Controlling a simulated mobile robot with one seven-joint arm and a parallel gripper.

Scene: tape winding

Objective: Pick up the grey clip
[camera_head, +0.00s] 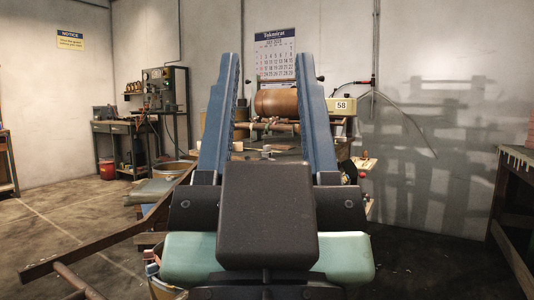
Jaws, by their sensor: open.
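My gripper (267,62) fills the middle of the head view, its two long blue fingers wide apart and pointing away from me. Nothing is between the fingertips; the space between them frames the work table (287,143) farther off. Small pale and grey items (267,148) lie on that table, seen between the fingers. They are too small for me to tell whether one is the grey clip. My fingers and the dark gripper body hide much of the table's sides and front.
A copper-brown cylinder (276,103) sits in a machine at the table's back. A brown bar (105,245) runs across the lower left. A bench (515,185) stands at the right edge, a desk with equipment (115,127) at the back left. Floor (440,262) is open at right.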

